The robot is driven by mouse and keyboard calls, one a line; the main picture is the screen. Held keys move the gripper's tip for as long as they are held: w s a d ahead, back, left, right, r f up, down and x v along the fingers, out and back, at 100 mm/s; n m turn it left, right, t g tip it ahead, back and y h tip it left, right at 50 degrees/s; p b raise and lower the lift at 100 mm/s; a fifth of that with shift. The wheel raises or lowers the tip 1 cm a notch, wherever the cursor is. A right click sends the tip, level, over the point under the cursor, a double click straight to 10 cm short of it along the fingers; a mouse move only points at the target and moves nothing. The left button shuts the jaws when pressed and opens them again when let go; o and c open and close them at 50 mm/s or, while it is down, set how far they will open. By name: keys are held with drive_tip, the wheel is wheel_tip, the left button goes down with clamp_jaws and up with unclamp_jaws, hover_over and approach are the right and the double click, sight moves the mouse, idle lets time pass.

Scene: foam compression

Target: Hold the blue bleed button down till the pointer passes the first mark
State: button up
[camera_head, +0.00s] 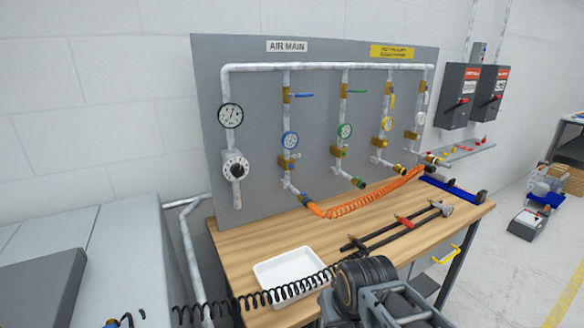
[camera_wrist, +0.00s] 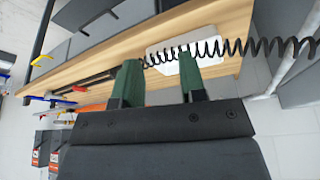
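A grey panel (camera_head: 262,180) carries pipes with several round gauges.
A wooden bench (camera_head: 245,258) holds a white tray (camera_head: 290,272), dark bar clamps (camera_head: 398,229) and a blue-and-black tool (camera_head: 453,187). An orange coiled hose (camera_head: 372,199) lies along the panel's foot. A black coiled cord (camera_head: 245,303) crosses in front of the bench.

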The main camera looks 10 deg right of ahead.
clamp_jaws()
idle(0.3)
idle(1.4)
